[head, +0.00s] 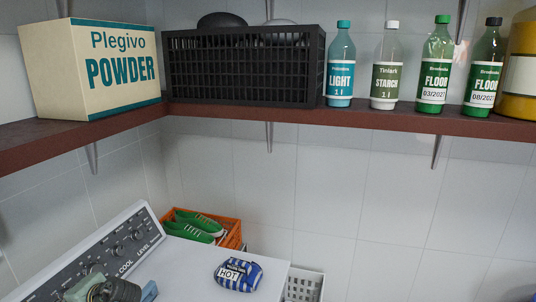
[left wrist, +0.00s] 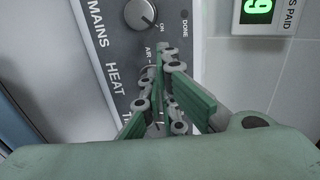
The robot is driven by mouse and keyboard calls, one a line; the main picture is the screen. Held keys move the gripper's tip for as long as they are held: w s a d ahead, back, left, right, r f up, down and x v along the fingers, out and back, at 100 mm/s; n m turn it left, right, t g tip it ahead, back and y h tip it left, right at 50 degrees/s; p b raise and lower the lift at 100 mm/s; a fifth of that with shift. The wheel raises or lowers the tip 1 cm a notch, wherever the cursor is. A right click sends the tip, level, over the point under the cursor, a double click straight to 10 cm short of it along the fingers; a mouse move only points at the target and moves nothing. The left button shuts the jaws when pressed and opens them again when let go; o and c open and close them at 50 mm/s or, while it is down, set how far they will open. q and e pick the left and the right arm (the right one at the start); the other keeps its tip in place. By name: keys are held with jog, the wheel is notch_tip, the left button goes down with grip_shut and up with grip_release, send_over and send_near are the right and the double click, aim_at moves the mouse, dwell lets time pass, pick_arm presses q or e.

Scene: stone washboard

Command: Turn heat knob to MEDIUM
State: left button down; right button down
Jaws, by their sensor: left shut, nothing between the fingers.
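In the left wrist view, a grey control panel (left wrist: 95,20) carries the labels MAINS, HEAT (left wrist: 114,74), AIR and ON. A round grey knob (left wrist: 140,14) sits level with MAINS. My left gripper (left wrist: 160,75), with green finger pads, is shut and empty in front of the panel, beside the HEAT label. Its fingers cover the panel there, so the heat knob and its setting are hidden. I cannot tell whether the fingertips touch anything. In the head view, part of my left gripper shows at the bottom edge. My right gripper is in neither view.
A white machine (head: 200,262) has a knob panel (head: 115,250). A blue striped HOT pack (head: 238,275) lies on it. An orange crate (head: 232,236) with green shoes stands behind. A brown shelf (head: 350,116) above holds bottles, a black basket (head: 240,68) and a powder box (head: 90,70).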

pick_arm(q)
jog(key=shift+p+v, duration=0.45)
jog(key=shift+v, duration=0.7)
jog(key=shift+s+f, duration=0.1)
jog(key=w+d+f+n+b, duration=0.2)
jog(key=d+f+n+b, duration=0.15)
jog(key=n+b, duration=0.85)
jog(key=b+x, duration=0.1)
jog(key=x, duration=0.2)
jog(key=b+x, duration=0.1)
jog(key=x, duration=0.2)
jog(key=shift+d+f+b, duration=0.1)
jog(key=shift+f+b, duration=0.25)
jog(key=shift+b, duration=0.05)
jog(key=shift+a, duration=0.4)
jog(key=shift+r, duration=0.1)
